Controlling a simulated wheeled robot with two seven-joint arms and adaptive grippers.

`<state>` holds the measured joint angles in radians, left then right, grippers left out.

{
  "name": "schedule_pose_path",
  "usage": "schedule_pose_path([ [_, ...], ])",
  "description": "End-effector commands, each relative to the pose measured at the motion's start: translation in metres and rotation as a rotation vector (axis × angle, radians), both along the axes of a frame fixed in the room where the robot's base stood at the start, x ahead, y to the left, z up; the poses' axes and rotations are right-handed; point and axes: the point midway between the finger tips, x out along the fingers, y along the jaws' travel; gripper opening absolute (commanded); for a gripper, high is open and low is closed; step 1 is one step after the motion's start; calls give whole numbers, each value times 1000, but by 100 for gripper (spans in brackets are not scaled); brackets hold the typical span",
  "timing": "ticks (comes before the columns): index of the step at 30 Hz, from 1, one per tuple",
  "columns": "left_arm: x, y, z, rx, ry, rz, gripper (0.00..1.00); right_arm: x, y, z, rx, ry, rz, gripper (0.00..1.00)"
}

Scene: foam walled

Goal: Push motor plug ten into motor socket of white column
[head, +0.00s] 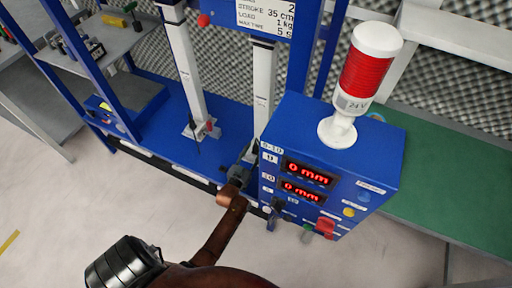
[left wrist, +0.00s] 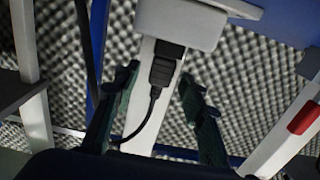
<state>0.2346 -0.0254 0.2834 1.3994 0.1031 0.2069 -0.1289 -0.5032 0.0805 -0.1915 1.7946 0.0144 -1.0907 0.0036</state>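In the left wrist view, a black plug (left wrist: 163,72) with a black cable (left wrist: 147,115) is in line with a dark socket (left wrist: 170,49) under a pale housing (left wrist: 180,22) on the white column (left wrist: 146,62). Plug and socket appear to touch; I cannot tell how deep the plug sits. My left gripper (left wrist: 158,85) is open, with one dark green finger on each side of the plug and cable, apart from both. In the head view my left gripper (head: 238,176) is by the foot of the nearer white column (head: 263,90); plug and socket cannot be made out there. My right gripper is not in view.
A blue control box (head: 385,150) with red displays and a red-and-white beacon (head: 366,70) stands just right of the gripper. Another white column (head: 190,70) stands left on the blue bench (head: 165,133). Grey shelves are at the far left; a green bench (head: 445,195) is right.

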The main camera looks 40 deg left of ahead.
Motion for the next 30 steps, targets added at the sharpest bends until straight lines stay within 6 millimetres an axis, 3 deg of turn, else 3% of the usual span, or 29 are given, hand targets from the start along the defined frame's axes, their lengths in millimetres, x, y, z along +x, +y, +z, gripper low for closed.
schedule_pose_path([
  [6, -48, -11, -1, 0, 2, 1, 38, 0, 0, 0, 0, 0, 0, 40],
  [13, -82, -20, -1, -1, 1, 0, 38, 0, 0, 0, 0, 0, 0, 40],
  [18, -92, -23, 0, -1, -1, -1, 38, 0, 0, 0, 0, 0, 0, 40],
  [30, -93, -23, 0, -1, 0, 0, 38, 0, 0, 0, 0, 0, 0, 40],
])
